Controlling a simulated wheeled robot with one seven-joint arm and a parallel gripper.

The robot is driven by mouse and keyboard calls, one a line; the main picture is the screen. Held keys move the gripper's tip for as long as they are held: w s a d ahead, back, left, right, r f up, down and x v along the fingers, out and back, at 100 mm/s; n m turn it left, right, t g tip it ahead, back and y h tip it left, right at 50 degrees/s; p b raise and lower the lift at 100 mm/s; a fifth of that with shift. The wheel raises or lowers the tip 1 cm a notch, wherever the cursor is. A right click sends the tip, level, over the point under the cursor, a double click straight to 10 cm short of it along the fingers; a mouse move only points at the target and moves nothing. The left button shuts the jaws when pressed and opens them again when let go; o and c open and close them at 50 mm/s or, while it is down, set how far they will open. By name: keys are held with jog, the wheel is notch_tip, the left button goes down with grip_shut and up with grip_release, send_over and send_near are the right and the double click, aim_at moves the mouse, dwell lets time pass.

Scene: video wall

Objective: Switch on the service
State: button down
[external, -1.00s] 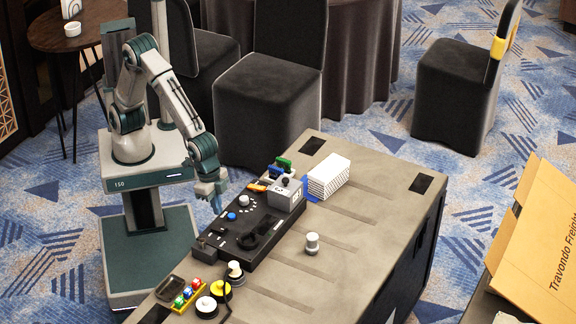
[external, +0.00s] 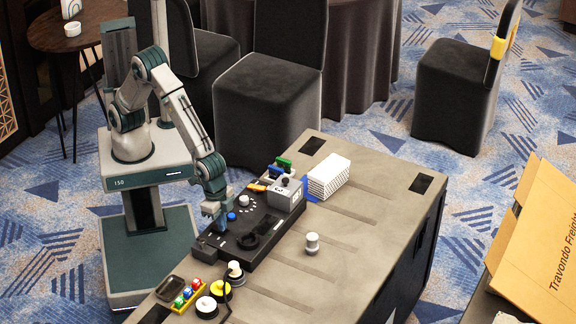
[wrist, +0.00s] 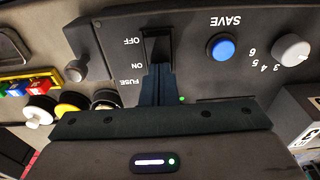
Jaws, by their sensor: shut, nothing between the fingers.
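A black console (external: 232,252) lies along the near left edge of the table. In the wrist view its panel (wrist: 205,80) carries a dark switch (wrist: 157,42) beside upside-down OFF and ON marks. No "service" label is readable; "FUSE" shows below ON. A small green light (wrist: 182,99) glows beside my fingers. My gripper (wrist: 157,78) is shut and empty, its fingers at the ON end of the switch slot; I cannot tell if they touch the lever. In the external view my gripper (external: 222,224) is low over the console, left of the blue button.
A blue SAVE button (wrist: 221,47) and a grey numbered dial (wrist: 291,50) sit to the right of the switch. A grey box (external: 285,194) stands at the console's far end. A tray of coloured pieces (external: 183,297) and round yellow and white items (external: 219,288) lie nearer.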

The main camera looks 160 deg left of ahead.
jog(key=shift+f, duration=0.2)
jog(key=shift+s, duration=0.1)
jog(key=shift+s+d+r, duration=0.15)
jog(key=shift+s+d, duration=0.4)
jog(key=shift+d, duration=0.05)
notch_tip(320, 180, up, 14)
jog(key=s+d+p, duration=0.1)
jog(key=shift+s+d+p, duration=0.2)
jog(key=shift+d+p, duration=0.05)
jog(key=shift+p, duration=0.05)
dwell(0.6)
